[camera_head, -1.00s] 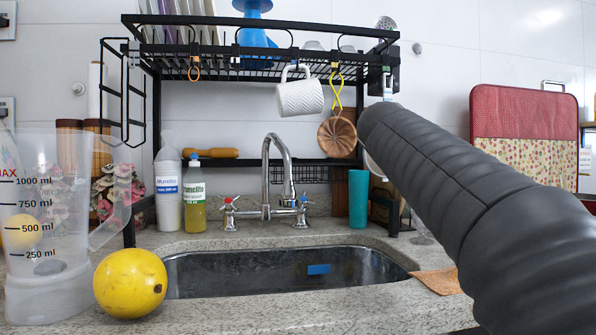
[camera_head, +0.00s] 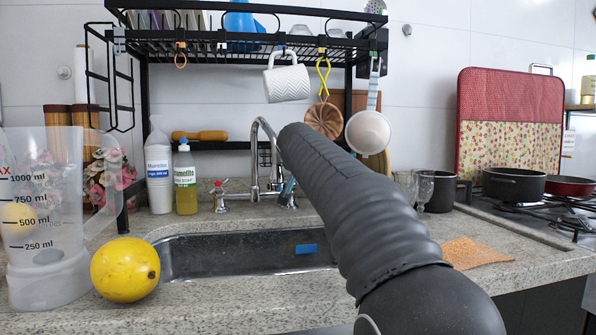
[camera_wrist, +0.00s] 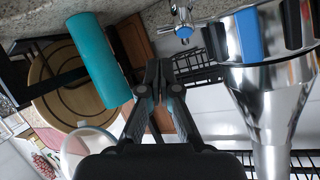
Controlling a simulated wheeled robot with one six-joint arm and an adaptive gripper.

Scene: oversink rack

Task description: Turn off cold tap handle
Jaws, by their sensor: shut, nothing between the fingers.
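The cold tap handle (camera_wrist: 183,28) is a small chrome tap with a blue tip. It shows at the top middle of the wrist view, where the scene appears upside down. In the head view the cold tap (camera_head: 288,198) is beside the faucet base, partly covered by my arm. My gripper (camera_wrist: 154,72) is shut and empty, its fingertips pointing toward the back of the sink. The fingertips are apart from the handle in the wrist picture. In the head view my arm hides the gripper.
The faucet (camera_head: 256,160) and the red-marked tap (camera_head: 219,197) are at the sink's back.

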